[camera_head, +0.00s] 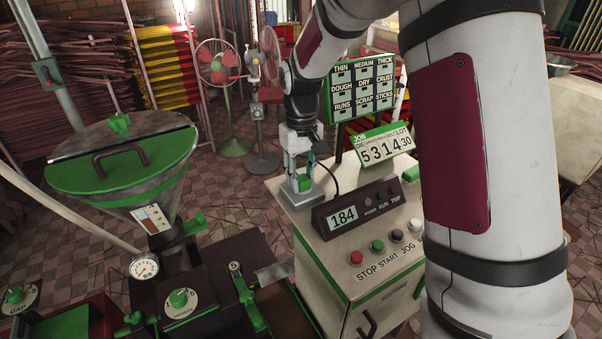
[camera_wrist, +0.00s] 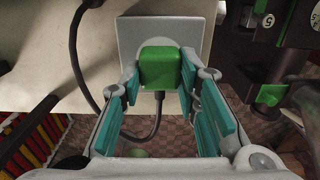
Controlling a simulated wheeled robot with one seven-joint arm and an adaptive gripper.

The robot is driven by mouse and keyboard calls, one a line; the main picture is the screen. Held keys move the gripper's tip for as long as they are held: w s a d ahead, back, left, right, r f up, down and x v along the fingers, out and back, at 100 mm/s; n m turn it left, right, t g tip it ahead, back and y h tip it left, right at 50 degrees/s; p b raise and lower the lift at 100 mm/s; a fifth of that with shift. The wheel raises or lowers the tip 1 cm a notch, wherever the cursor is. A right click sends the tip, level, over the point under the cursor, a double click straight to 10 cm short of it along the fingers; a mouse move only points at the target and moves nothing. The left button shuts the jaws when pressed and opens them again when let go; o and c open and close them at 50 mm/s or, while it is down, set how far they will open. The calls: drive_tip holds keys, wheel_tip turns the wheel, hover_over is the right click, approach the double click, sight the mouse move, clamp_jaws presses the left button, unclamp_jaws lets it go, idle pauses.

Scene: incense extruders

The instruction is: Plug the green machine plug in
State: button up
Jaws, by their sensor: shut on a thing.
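The green plug (camera_head: 304,183) is between the fingertips of my gripper (camera_head: 302,173), low over a pale square socket plate (camera_head: 296,201) on top of the cream control cabinet. In the wrist view the green plug (camera_wrist: 160,67) shows as a green block between the teal-padded fingers, which close on its sides. The grey socket plate (camera_wrist: 136,33) lies behind it, with a round pale rim partly visible around the plug. A dark cable (camera_wrist: 75,48) loops at the left and below the plug. Whether the plug is seated in the socket cannot be told; its contact end is hidden.
A dark display box reading 184 (camera_head: 354,209) stands close to the right of my gripper. Several coloured buttons (camera_head: 377,246) line the cabinet front. A hopper machine (camera_head: 125,170) with green lid stands at left. Number cards (camera_head: 384,149) and a label board (camera_head: 362,90) stand behind.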

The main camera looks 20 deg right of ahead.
drive_tip(key=o, duration=1.2)
drive_tip(key=shift+f, duration=0.1)
drive_tip(key=shift+c, duration=0.2)
wheel_tip(320, 180, up, 12)
